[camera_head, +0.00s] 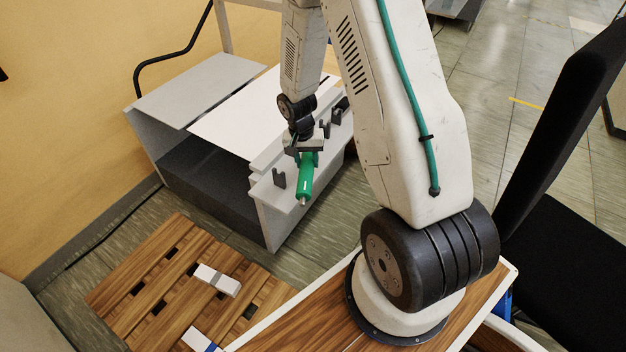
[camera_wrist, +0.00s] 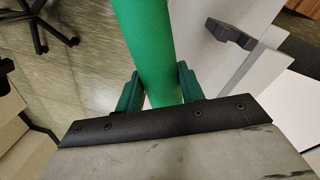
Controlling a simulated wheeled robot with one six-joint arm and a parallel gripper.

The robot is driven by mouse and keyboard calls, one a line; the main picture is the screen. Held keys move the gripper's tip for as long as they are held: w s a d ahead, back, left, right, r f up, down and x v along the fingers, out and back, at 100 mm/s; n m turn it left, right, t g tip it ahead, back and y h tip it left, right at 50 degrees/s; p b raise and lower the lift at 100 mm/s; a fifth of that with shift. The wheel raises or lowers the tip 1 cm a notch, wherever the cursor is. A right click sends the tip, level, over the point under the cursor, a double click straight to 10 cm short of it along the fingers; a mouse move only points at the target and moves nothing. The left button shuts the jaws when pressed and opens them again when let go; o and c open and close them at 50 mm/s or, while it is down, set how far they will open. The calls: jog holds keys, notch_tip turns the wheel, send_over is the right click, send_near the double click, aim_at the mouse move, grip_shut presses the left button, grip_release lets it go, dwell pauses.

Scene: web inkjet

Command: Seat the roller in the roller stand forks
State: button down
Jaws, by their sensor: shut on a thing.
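The roller is a green cylinder (camera_head: 306,183) with a pale metal shaft end at its near end. My gripper (camera_head: 308,158) is shut on it, and the roller points toward the camera over the front ledge of the grey machine. In the wrist view the roller (camera_wrist: 153,45) runs up between the two green fingers (camera_wrist: 158,92). Dark stand forks rise from the ledge: one fork (camera_head: 279,178) left of the roller, others (camera_head: 325,129) behind it. A dark fork (camera_wrist: 232,34) also shows in the wrist view, right of and apart from the roller. The roller's far end is hidden.
The grey machine (camera_head: 200,86) has a white sheet (camera_head: 238,118) across its top. A wooden pallet (camera_head: 160,275) with white packs (camera_head: 217,279) lies on the floor in front. A black chair-like thing (camera_head: 560,245) stands at right. Floor right of the machine is open.

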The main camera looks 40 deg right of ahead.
jog(key=w+d+r+m+g, duration=0.2)
jog(key=w+d+r+m, duration=0.3)
jog(key=w+r, duration=0.2)
jog(key=w, duration=0.2)
jog(key=shift+w+d, duration=0.3)
jog(key=shift+d, duration=0.05)
jog(key=shift+r, duration=0.1)
jog(key=shift+w+a+f, duration=0.1)
jog(key=shift+w+f, duration=0.05)
jog(key=shift+f, duration=2.75)
jog(key=shift+f, duration=2.3)
jog(key=c, duration=0.8)
grip_release()
